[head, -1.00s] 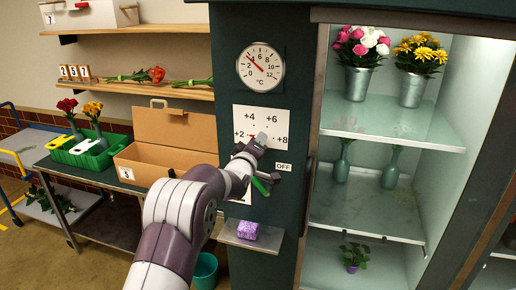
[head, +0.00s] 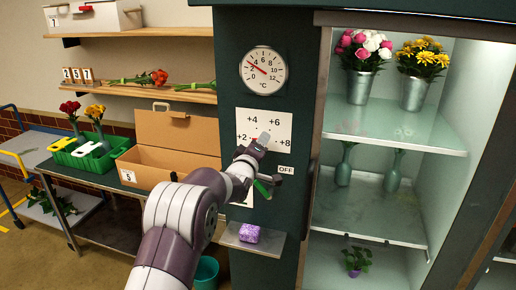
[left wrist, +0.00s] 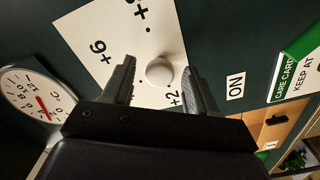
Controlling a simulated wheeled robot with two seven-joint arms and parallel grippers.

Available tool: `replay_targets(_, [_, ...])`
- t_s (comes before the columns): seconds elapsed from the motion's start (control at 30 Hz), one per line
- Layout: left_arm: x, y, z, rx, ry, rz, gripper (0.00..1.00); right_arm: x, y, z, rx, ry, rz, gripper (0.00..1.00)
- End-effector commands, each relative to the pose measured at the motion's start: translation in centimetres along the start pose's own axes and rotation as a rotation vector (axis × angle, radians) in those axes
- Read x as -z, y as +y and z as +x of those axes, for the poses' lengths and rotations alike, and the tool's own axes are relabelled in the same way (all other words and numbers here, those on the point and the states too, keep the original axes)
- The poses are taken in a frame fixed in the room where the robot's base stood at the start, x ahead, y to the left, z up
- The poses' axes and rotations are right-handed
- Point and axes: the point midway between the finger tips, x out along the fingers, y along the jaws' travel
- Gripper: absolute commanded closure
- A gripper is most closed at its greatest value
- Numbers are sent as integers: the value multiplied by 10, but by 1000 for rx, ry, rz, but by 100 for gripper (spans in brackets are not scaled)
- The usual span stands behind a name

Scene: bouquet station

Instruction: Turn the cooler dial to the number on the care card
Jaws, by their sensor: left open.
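The dial plate (head: 279,122) is a white panel on the dark green cooler front, with +2, +4, +6 and +8 around it. Its pale round knob (left wrist: 160,72) shows in the left wrist view between my left gripper's fingers (left wrist: 158,80), which are open with a gap on each side. In the head view my left gripper (head: 261,143) covers most of the knob, and a small red mark shows near +2; the setting is unclear. The green and white care card (left wrist: 297,67) reads "CARE CARD KEEP AT"; its number is out of frame. My right gripper is not in view.
A round thermometer (head: 263,70) sits above the dial. An OFF label (head: 286,170) is at lower right, and an ON label (left wrist: 236,86) shows in the wrist view. A small shelf (head: 262,245) with a purple block (head: 250,233) juts out below. Glass-fronted shelves with flowers stand right.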

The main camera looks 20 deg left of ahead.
Motion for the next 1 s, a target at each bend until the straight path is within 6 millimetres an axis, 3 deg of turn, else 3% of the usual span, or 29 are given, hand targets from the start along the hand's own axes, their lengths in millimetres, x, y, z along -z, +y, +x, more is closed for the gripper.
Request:
replay_targets(0.17, [-1,-3,-18,-1,1,0,42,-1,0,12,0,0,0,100])
replay_targets(0.4, [-1,-4,-83,-2,3,-1,42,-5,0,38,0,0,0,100])
replay_targets(0.6, [1,-2,-120,-2,3,0,42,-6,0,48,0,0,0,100])
replay_targets(1.0, [2,0,-128,-1,2,-1,42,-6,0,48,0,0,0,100])
